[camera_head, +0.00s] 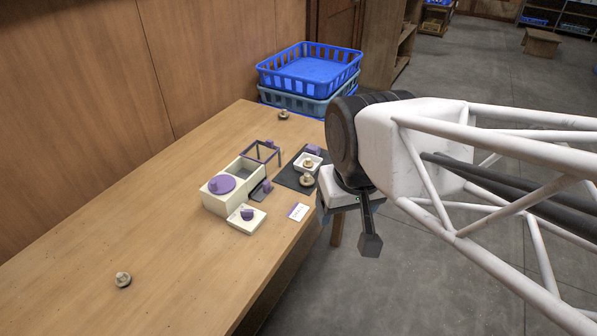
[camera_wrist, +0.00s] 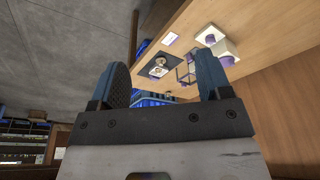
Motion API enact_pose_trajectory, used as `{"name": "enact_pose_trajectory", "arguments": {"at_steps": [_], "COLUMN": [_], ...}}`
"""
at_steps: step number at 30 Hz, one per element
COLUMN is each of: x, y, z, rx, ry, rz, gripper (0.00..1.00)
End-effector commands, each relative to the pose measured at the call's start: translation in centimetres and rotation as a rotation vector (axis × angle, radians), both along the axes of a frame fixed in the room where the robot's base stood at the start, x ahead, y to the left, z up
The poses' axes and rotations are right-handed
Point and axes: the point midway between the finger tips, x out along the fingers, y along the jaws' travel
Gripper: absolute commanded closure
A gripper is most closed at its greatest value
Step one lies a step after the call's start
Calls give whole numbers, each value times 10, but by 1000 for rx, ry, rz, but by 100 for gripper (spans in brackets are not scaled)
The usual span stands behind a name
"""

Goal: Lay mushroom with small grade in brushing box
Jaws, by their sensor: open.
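A cream box (camera_head: 212,205) stands on the table, with a purple round piece (camera_head: 222,184) at one end and an open compartment at the other. I cannot tell for sure whether it is the brushing box. One mushroom (camera_head: 308,181) is on the dark mat, and another (camera_head: 308,163) is in a small white tray. A third mushroom (camera_head: 123,280) lies at the near left of the table, and one more (camera_head: 283,114) at the far end. Grade markings are not readable. My gripper (camera_head: 346,226) is open and empty, off the table's right edge; its two fingers show in the wrist view (camera_wrist: 163,80).
A purple-topped open frame (camera_head: 262,150) stands behind the box. A cream plate with a purple piece (camera_head: 247,214) and a small card (camera_head: 298,211) lie in front. Stacked blue crates (camera_head: 310,70) stand beyond the table's far end. The table's left part is mostly bare.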

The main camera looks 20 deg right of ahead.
Motion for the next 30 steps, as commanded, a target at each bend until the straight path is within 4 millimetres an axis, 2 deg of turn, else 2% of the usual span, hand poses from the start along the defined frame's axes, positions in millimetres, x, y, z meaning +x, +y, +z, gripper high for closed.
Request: {"name": "enact_pose_trajectory", "arguments": {"at_steps": [11,16,23,30], "x": [2,14,48,93], "y": [1,7,26,62], "z": [0,-1,-6,-17], "rx": [-1,-8,-29,-55], "ry": [1,3,6,-4], "rz": [0,-3,-17,-33], "gripper": [29,29,29,29]}}
